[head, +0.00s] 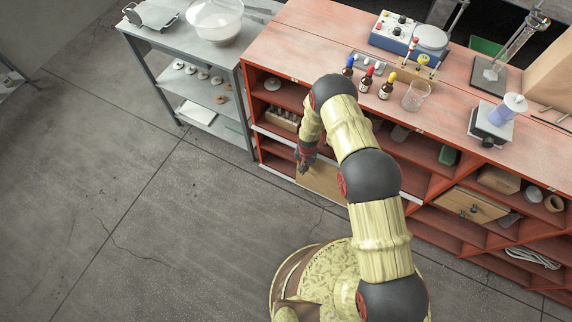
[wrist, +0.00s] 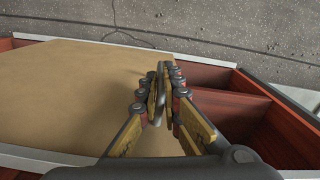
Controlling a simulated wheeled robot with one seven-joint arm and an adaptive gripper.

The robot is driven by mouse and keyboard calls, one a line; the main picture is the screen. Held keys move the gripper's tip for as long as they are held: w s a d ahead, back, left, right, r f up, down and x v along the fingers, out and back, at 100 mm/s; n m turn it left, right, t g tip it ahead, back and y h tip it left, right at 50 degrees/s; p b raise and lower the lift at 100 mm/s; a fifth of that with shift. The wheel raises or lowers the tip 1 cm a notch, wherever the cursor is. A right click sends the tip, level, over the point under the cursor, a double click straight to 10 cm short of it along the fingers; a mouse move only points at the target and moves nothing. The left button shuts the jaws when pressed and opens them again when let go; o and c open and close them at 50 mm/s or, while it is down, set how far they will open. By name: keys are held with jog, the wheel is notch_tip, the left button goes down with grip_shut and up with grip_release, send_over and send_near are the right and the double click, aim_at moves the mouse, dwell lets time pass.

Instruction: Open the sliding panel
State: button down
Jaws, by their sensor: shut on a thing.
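The sliding panel (head: 322,181) is a plain tan board in the front of the red cabinet, low and left of centre in the head view. In the wrist view the panel (wrist: 70,95) fills the left and middle, between two pale rails. My gripper (head: 303,163) is at the panel's left part in the head view. In the wrist view my gripper (wrist: 162,78) is shut on a thin grey handle at the panel, mostly hidden between the fingers. My arm covers part of the panel in the head view.
Right of the panel in the wrist view is an open red compartment (wrist: 235,112). Bottles (head: 366,79), a beaker (head: 416,96) and instruments stand on the cabinet top. A grey metal table (head: 200,50) stands at left. The concrete floor in front is clear.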

aim_at(323, 163)
jog(key=s+d+p, duration=0.1)
jog(key=s+d, duration=0.2)
jog(key=d, duration=0.4)
jog(key=shift+d, duration=0.25)
jog(key=c, duration=2.1)
grip_release()
jog(key=shift+o, duration=0.7)
jog(key=shift+r, duration=0.15)
notch_tip(323, 163, up, 12)
jog(key=shift+f, duration=0.15)
jog(key=shift+c, duration=0.5)
